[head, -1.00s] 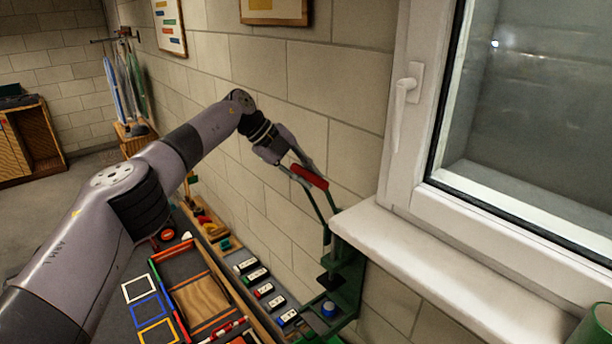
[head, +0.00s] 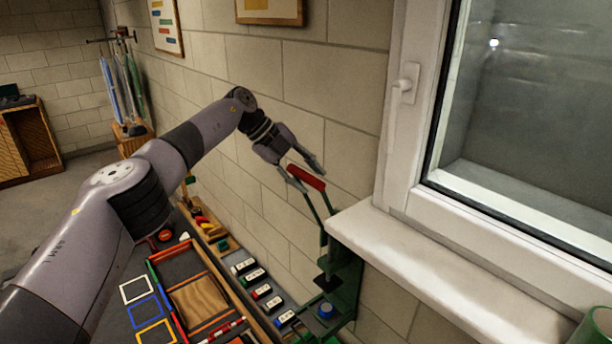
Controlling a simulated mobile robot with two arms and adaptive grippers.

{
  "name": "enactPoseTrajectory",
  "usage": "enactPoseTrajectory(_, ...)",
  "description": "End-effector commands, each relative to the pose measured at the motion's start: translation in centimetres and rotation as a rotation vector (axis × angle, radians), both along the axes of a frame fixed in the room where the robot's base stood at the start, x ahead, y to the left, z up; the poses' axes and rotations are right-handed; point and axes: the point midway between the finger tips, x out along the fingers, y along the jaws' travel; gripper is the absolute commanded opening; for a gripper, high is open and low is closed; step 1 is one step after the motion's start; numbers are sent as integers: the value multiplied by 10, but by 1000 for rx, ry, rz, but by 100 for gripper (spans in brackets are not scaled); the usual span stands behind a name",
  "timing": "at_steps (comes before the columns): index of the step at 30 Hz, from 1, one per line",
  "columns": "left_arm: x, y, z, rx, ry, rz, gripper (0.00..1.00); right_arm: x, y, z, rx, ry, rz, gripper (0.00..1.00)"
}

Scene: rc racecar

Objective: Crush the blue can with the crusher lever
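The green crusher (head: 346,285) is mounted by the wall below the window sill. Its lever rises upright to a red handle (head: 306,178). The blue can (head: 326,311) stands on the crusher's base, below the dark press plate (head: 325,281), and looks uncrushed. My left gripper (head: 305,172) is at the top of the lever, its fingers spread on either side of the red handle. It looks open; whether a finger touches the handle cannot be told. My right gripper is out of view.
Several labelled blocks (head: 262,291) lie in a row left of the crusher. A bench with coloured square outlines (head: 146,312) and a wooden-bottomed tray (head: 200,302) lies below my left arm. The white window sill (head: 430,270) juts out right of the lever.

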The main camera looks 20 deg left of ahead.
Motion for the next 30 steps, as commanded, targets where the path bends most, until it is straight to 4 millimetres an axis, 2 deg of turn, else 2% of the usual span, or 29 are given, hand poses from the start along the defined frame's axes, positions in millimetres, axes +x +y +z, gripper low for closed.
enactPoseTrajectory(8, -1, 4, 5, 0, -1, 2, 40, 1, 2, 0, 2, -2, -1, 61)
enactPoseTrajectory(11, -3, 12, 15, 0, -3, 3, 40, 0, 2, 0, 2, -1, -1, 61)
enactPoseTrajectory(21, -17, 55, 69, -2, -2, 4, 40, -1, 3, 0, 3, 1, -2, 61)
enactPoseTrajectory(27, -22, 70, 87, 0, 0, 2, 40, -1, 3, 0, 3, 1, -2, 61)
enactPoseTrajectory(30, -23, 73, 91, 0, 0, 0, 40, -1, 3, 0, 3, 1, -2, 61)
